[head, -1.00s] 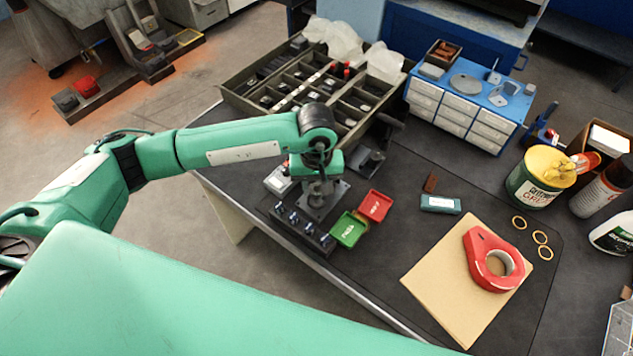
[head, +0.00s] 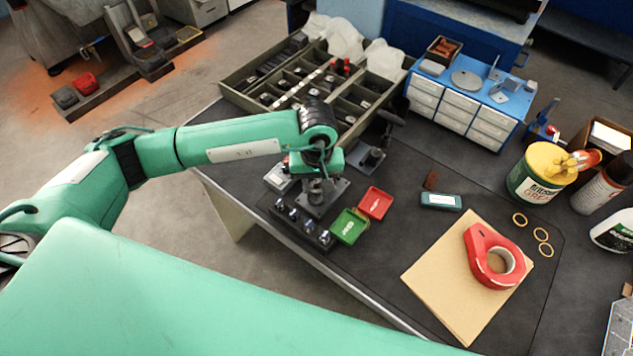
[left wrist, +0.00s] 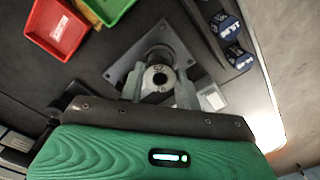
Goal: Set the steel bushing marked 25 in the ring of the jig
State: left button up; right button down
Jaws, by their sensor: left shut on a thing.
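My left gripper (head: 317,188) points down over the jig, a square grey steel plate (head: 337,190) on the bench. In the left wrist view its two fingers (left wrist: 159,88) are shut on a round steel bushing (left wrist: 158,76) with a dark centre hole. The bushing is in line with the middle of the jig plate (left wrist: 172,40). The ring is mostly hidden behind bushing and fingers, so I cannot tell whether the bushing is seated in it. No mark on the held bushing is readable. My right gripper is not in view.
A dark rack (head: 303,228) with several dark blue-marked pieces stands close in front of the jig. A green tray (head: 348,227) and a red tray (head: 375,203) lie to its right. A divided parts bin (head: 235,98) is behind.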

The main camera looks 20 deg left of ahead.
pick_arm(q)
jog(key=shift+f, duration=0.35)
jog(key=shift+a+f+b, duration=0.1)
jog(key=shift+f+b, duration=0.1)
jog(key=shift+b, duration=0.25)
